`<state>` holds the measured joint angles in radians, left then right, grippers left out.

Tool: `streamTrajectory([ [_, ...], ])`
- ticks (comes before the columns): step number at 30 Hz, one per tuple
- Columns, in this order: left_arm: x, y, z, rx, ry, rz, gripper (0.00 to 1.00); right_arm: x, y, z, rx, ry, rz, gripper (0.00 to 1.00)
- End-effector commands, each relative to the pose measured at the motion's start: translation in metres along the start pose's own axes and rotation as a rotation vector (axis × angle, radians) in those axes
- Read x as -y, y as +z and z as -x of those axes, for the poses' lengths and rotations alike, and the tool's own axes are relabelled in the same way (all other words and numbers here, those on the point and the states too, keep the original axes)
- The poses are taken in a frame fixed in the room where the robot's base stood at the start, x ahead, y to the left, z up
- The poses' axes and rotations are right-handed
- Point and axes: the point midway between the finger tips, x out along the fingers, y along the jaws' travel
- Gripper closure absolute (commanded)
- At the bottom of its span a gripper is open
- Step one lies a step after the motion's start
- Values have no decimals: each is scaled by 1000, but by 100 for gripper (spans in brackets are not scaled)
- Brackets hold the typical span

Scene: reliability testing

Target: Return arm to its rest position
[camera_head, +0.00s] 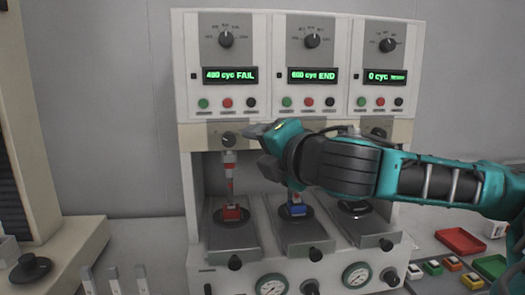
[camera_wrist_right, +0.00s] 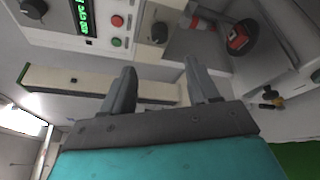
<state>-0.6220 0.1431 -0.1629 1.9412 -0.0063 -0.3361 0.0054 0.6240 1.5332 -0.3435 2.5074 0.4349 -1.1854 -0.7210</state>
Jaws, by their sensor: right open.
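My right arm (camera_head: 345,165) is teal and dark grey. It comes in from the right and reaches across the front of the test machine (camera_head: 188,75). My right gripper (camera_head: 262,138) is in front of the panel strip between the left and middle stations. In the right wrist view, the two fingers of the right gripper (camera_wrist_right: 160,85) stand apart with nothing between them. My left gripper is in neither view.
A red part (camera_head: 232,213) sits in the left station, also visible in the wrist view (camera_wrist_right: 238,40). A blue part (camera_head: 297,208) sits in the middle station. The arm partly hides the right station. A red tray (camera_head: 460,241) and several small parts lie at right.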

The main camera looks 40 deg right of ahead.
Motion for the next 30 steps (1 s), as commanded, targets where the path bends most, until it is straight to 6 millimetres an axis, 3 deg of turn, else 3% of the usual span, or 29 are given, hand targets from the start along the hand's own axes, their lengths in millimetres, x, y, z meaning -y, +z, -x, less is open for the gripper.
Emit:
streamTrajectory([
  [12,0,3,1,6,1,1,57,0,0,0,-1,0,-1,40],
  [16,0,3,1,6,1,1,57,8,-12,-8,-38,-9,-46,40],
  [20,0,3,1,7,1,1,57,34,-49,-30,-146,-38,-205,40],
  [23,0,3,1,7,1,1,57,67,-89,-48,-243,-85,-392,40],
  [27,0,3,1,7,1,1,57,123,-144,-60,-334,-174,-677,40],
  [30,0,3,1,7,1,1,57,168,-182,-58,-363,-252,-883,40],
])
